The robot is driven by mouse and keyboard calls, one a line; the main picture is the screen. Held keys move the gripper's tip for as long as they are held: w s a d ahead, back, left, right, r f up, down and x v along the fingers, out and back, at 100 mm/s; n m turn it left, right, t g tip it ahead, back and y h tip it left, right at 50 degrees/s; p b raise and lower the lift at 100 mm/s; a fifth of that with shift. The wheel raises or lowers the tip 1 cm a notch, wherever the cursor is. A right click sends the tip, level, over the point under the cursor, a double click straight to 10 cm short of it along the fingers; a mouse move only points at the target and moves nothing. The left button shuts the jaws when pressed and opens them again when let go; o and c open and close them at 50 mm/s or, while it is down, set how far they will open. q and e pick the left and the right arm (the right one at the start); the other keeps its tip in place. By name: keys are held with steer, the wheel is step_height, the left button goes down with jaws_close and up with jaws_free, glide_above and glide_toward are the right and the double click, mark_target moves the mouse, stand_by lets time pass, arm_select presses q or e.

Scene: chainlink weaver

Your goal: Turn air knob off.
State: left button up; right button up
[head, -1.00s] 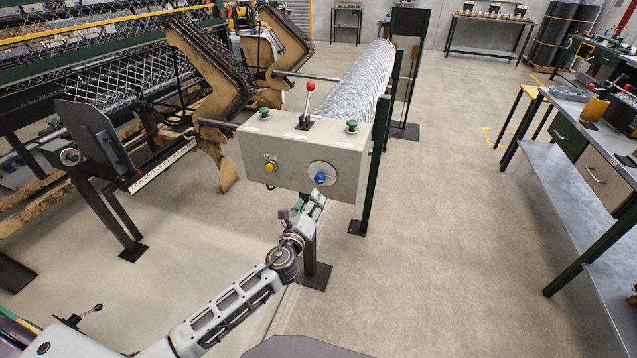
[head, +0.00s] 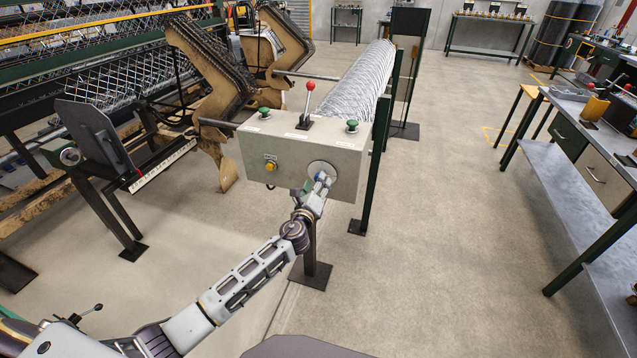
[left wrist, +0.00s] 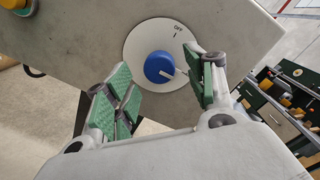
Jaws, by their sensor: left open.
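The blue air knob (left wrist: 158,67) sits on a round white dial plate (left wrist: 139,48) on the front of the grey control box (head: 290,158). In the left wrist view the plate reads "OFF" beside a short mark, and the knob's white pointer is turned away from that mark. My left gripper (left wrist: 160,85) is open, with its green-padded fingers on either side of the knob. I cannot tell whether either finger touches it. In the head view the gripper (head: 318,186) partly covers the knob and the dial plate. My right gripper does not show.
The box also carries a yellow button (head: 270,166), two green buttons (head: 264,112) (head: 352,125) and a red-topped lever (head: 310,86). The weaving machine stands to the left. A workbench (head: 560,150) stands to the right, with open floor between.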

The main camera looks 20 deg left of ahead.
arm_select(q)
steer(key=shift+w, duration=1.05)
steer(key=c, duration=1.1)
steer(key=shift+o, duration=0.2)
